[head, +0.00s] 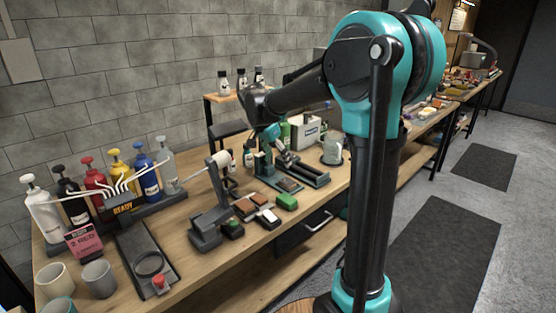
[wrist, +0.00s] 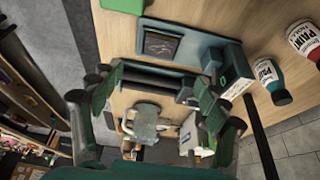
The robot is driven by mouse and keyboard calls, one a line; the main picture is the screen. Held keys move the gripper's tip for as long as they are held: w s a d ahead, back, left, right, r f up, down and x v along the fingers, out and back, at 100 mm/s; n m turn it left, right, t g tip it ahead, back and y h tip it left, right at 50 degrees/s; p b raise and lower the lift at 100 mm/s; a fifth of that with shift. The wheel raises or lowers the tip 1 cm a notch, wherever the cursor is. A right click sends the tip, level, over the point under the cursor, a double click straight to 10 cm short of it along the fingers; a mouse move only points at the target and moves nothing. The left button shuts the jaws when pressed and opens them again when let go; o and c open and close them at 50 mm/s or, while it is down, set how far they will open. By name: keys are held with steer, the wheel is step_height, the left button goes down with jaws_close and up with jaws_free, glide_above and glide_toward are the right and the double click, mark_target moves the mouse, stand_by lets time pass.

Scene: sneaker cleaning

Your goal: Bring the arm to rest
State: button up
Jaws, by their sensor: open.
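My gripper (head: 268,137) hangs from my bent teal and black arm, over the middle of the long wooden workbench (head: 262,238). In the wrist view, my gripper (wrist: 155,108) has its two dark green fingers wide apart, with nothing held between them. A dark teal stand with a flat base (head: 310,175) lies below and close by in the head view; whether my gripper touches it I cannot tell. The stand also shows between and beyond the fingers in the wrist view (wrist: 158,80). My upper arm hides part of the bench.
Pump bottles in several colours (head: 120,175) stand at the bench's left. Brushes and blocks (head: 262,212), a green block (head: 287,201), a white box (head: 305,132) and a grey translucent jar (head: 332,150) are near the gripper. Grey floor is open at the right (head: 480,195).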

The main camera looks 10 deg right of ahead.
steer(key=s+d+f+n+y, duration=0.1)
steer(key=s+d+f+n, duration=0.1)
steer(key=s+f, duration=0.3)
steer(key=s+d+f+n+t+y, duration=0.1)
steer(key=s+d+f+n, duration=0.2)
steer(key=s, duration=1)
steer(key=s+d+f+n+y, duration=0.1)
steer(key=s+d+f+n, duration=0.2)
steer(key=s+f, duration=0.6)
steer(key=n, duration=0.2)
steer(key=shift+d+n+y, duration=0.25)
steer(key=shift+n+y, duration=0.15)
